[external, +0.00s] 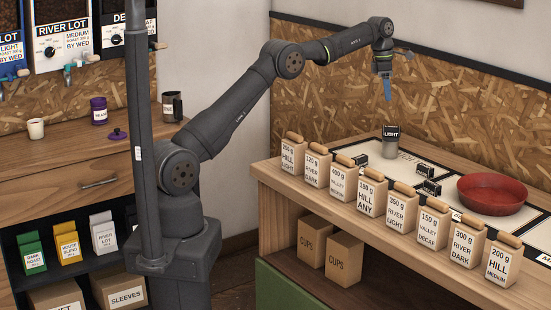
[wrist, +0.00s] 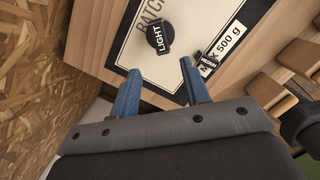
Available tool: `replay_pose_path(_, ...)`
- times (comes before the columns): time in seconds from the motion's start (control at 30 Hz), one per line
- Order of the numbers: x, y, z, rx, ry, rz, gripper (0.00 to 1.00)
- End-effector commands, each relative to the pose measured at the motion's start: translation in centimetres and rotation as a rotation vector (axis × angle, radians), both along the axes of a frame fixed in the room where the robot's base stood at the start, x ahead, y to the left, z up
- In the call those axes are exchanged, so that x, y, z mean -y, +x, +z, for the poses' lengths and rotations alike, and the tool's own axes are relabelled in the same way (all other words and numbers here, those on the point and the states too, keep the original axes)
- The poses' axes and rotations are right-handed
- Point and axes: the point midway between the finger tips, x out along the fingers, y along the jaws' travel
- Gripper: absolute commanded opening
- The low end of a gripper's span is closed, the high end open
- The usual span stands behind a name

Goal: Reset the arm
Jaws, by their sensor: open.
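My gripper (external: 387,92) hangs with its blue fingers pointing down above the far part of the right-hand bench. It is empty, and my arm is stretched out to the right. In the wrist view the two blue fingers of my gripper (wrist: 160,68) are apart with nothing between them. A dark container with a LIGHT label (external: 391,141) stands upright on the bench below the fingers, apart from them. It also shows in the wrist view as a dark round top labelled LIGHT (wrist: 160,39).
A row of several labelled bags (external: 371,194) stands along the bench's front edge. A red bowl (external: 491,195) sits at the right, with small black label blocks (external: 428,187) nearby. An OSB wall (external: 470,120) rises behind. The air around my gripper is clear.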

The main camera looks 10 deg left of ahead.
Motion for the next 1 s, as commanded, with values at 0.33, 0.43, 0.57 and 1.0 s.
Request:
replay_pose_path(0.33,0.1,0.0,-0.7,0.0,0.0,0.0,0.43)
replay_pose_path(0.43,0.3,0.0,-1.9,-0.001,0.001,0.001,0.43)
replay_pose_path(0.57,0.6,0.0,-4.4,-0.002,0.003,0.001,0.43)
replay_pose_path(1.0,1.8,0.0,-12.2,0.004,-0.001,0.003,0.43)
